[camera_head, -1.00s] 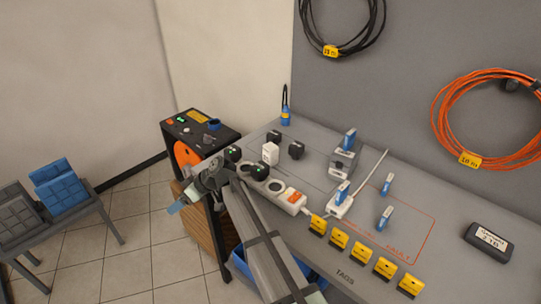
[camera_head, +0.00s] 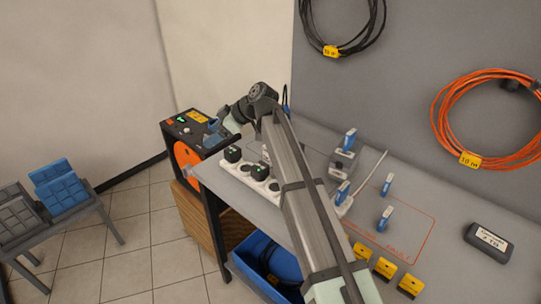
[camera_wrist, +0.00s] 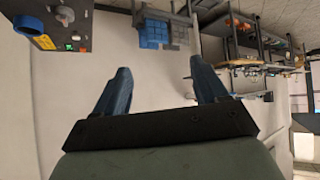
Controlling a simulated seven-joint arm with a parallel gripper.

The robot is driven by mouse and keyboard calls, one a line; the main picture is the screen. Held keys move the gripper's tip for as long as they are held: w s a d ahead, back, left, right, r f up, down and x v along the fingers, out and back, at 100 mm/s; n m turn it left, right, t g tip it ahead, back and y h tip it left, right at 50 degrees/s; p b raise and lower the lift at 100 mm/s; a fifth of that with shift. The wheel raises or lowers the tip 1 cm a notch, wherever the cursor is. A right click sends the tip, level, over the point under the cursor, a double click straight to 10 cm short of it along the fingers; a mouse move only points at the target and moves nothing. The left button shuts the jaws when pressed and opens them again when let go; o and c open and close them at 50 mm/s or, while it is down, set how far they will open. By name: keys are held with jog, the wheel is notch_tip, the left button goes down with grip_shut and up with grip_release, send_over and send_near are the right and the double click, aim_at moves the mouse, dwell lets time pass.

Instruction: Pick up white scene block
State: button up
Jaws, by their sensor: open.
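A small white block (camera_head: 266,152) stands on the grey bench in the head view. Only a sliver of it shows beside my arm, which hides the rest. My gripper (camera_wrist: 160,75) is open and empty in the wrist view, with its two blue fingers well apart. In the head view my gripper (camera_head: 213,140) hangs near the right edge of the black control box, to the left of the white block. The white block does not show in the wrist view.
A white socket strip (camera_head: 247,179) with black plugs lies along the bench's front left. The black control box (camera_head: 186,122) stands left, also in the wrist view (camera_wrist: 58,22). Blue-tagged plugs (camera_head: 386,213), yellow tags (camera_head: 384,267) and a black case (camera_head: 489,239) lie right.

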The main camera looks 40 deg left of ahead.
jog(key=w+m+t+h, duration=0.1)
jog(key=w, duration=0.1)
jog(key=w+d+m+h, duration=0.1)
jog(key=w, duration=0.2)
jog(key=w+d+f+m+t+h, duration=0.1)
jog(key=w, duration=0.1)
jog(key=shift+w+d+f+m+t+h, duration=0.1)
jog(key=shift+w+m+t+h, duration=0.2)
jog(key=w+d+r+m+t+h, duration=0.25)
jog(key=w+d+m+h, duration=0.3)
jog(key=w, duration=0.35)
jog(key=shift+y, duration=0.45)
notch_tip(320, 180, down, 8)
jog(key=shift+f, duration=3.25)
jog(key=shift+c, duration=0.3)
jog(key=c, duration=1)
